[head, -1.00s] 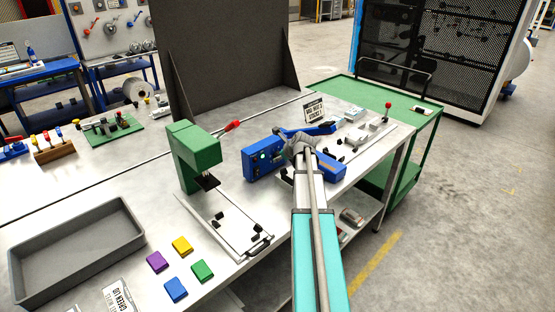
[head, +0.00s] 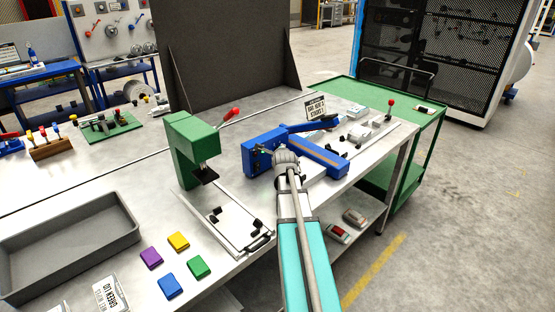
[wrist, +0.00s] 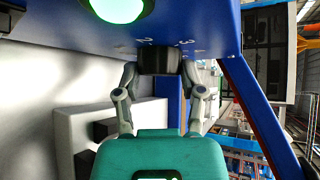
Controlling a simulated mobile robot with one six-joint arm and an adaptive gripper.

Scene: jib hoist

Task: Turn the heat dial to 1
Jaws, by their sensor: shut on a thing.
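The blue heat sealer (head: 258,157) stands on the steel bench, right of the green press, with its blue lever raised. Its black heat dial (wrist: 160,60) is on the panel at the top of the wrist view, with small white numbers beside it; a 2 and a 3 seem readable. My gripper (wrist: 160,74) is shut on the dial, one finger on each side. I cannot tell which number the dial points to. In the head view my gripper (head: 284,158) is at the sealer's front and hides the dial.
A lit green lamp (wrist: 118,6) is close to the dial on the panel. The green press (head: 193,150) stands left of the sealer. A small sign (head: 316,107) and a white fixture (head: 363,130) stand behind and right. Coloured blocks (head: 178,241) and a grey tray (head: 75,240) lie front left.

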